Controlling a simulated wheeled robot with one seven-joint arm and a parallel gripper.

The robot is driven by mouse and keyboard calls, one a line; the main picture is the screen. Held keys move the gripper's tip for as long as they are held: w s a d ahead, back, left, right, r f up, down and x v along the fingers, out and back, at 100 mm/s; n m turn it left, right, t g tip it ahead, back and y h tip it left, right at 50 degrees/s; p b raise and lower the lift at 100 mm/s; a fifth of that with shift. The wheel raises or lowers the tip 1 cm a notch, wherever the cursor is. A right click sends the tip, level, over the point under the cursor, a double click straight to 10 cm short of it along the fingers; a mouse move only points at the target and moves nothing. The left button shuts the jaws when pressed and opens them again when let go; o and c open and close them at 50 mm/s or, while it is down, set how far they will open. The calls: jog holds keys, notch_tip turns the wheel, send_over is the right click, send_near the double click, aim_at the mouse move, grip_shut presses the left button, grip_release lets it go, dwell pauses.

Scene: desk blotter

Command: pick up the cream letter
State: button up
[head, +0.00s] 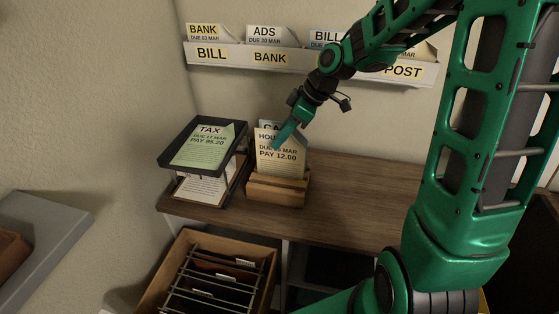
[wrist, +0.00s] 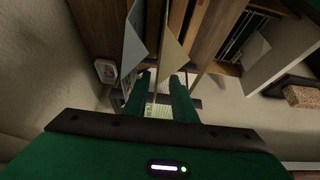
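The cream letter (head: 280,160) stands upright in a wooden letter holder (head: 278,188) on the desk. Its print reads "HOU...", "DUE ... MAR" and "PAY 12.00"; part of the top is hidden by my gripper (head: 281,137). A paler letter (head: 267,125) starting "CA" stands behind it. In the wrist view my gripper (wrist: 161,78) has its two fingers apart, with a gap between them. The cream letter (wrist: 175,52) shows just ahead of the fingertips, and the paler letter (wrist: 133,48) is left of it. I cannot tell whether a finger touches the cream letter.
A black tray stand (head: 172,165) with a green TAX letter (head: 209,145) stands left of the holder. A wall rack (head: 330,65) holds several letters above. A wooden file box (head: 163,283) is below, in front of the desk (head: 345,210). The desk right of the holder is clear.

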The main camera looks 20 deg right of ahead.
send_over(279, 163)
jog(key=w+a, duration=0.1)
jog(key=shift+f, duration=2.45)
jog(key=shift+a, duration=0.15)
grip_shut()
